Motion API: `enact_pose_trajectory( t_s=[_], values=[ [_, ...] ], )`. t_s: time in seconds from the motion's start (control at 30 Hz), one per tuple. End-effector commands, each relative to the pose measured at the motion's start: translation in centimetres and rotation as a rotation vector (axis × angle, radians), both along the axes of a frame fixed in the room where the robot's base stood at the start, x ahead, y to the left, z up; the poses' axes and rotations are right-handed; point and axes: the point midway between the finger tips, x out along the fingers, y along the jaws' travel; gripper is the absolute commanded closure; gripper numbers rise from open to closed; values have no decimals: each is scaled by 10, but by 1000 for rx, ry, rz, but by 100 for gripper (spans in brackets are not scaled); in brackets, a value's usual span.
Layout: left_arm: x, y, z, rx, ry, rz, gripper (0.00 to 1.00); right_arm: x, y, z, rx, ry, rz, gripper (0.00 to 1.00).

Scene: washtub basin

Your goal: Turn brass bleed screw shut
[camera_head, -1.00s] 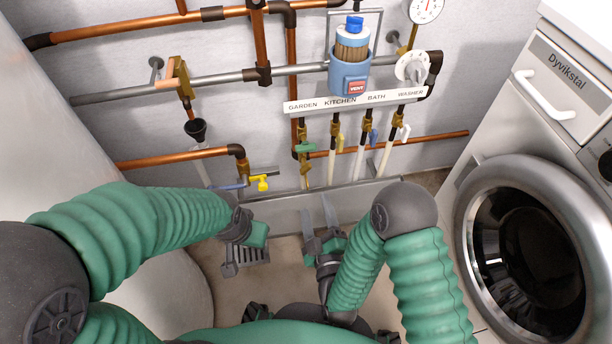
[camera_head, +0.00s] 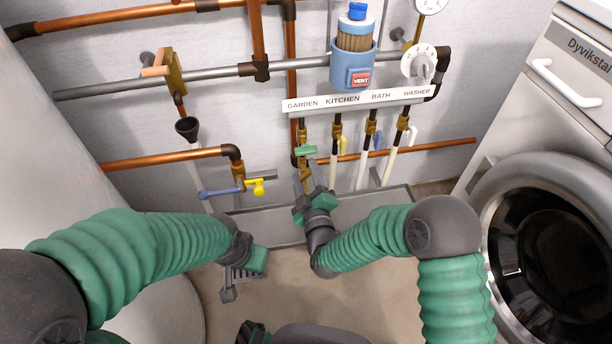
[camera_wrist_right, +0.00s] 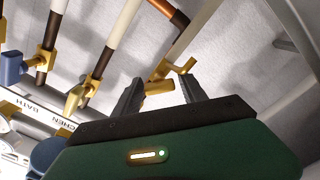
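A small brass fitting with a crosspiece, which looks like the bleed screw (camera_wrist_right: 166,72), shows just beyond my right fingertips in the right wrist view. In the head view, brass (camera_head: 305,174) shows low on the GARDEN line, below a green lever (camera_head: 305,151). My right gripper (camera_head: 312,193) is at the trough's back side, just below that brass. The right wrist view shows its two fingers (camera_wrist_right: 160,92) apart, with the brass between and beyond their tips; contact cannot be told. My left gripper (camera_head: 240,281) hangs at lower left, away from the pipes; its finger gap is unclear.
A grey trough (camera_head: 370,205) runs below the valves. KITCHEN, BATH and WASHER lines with levers stand right of the GARDEN line. A yellow tap (camera_head: 256,187) and blue lever (camera_head: 218,193) are to the left. A washing machine (camera_head: 560,200) bounds the right.

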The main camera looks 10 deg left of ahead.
Motion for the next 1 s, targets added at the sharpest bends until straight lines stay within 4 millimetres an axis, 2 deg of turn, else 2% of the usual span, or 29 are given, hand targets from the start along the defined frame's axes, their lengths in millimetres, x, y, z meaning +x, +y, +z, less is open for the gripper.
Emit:
enact_pose_trajectory(
  t_s=[0.03, 0.37, 0.73, 1.0],
  values=[
    [0, 0, 0, 0, 0, 0, 100, 0, 0, 0, 0, 0, 0, 58],
    [0, 0, 0, 0, 0, 0, 100, -1, 0, -1, -1, 1, 1, 100],
    [0, 0, 5, 0, 0, 0, 100, -1, 1, -1, 37, 20, 2, 100],
    [0, 0, 21, 0, 0, 0, 100, -2, 2, 0, 184, 85, 4, 100]
  ],
)
